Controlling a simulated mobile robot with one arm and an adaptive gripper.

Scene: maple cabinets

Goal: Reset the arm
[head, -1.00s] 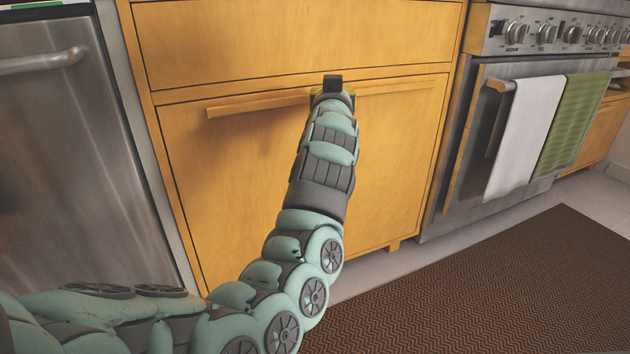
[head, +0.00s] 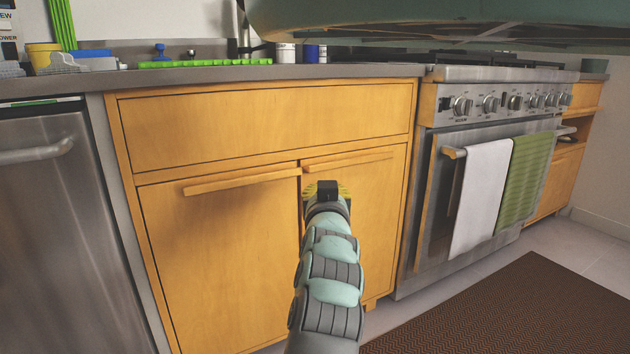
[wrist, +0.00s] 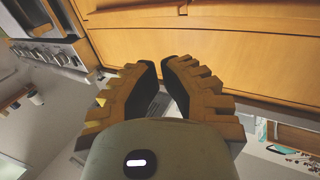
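My gripper (head: 327,190) is in front of the wooden base cabinet, near the line between its two doors. In the wrist view my gripper (wrist: 161,68) shows two stepped orange-brown fingers with dark pads. A narrow gap shows between the fingers, and nothing is held in it. The left cabinet door (head: 220,260) and the right cabinet door (head: 375,215) look closed. Each has a wooden bar handle along its top. The arm hides part of the right door, and I cannot tell how far the fingertips are from it.
A steel dishwasher (head: 65,230) stands at left. An oven (head: 425,215) with a white towel (head: 480,195) and a green towel (head: 525,175) stands at right. The counter (head: 220,75) holds several small items. A brown mat (head: 530,310) lies on open floor.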

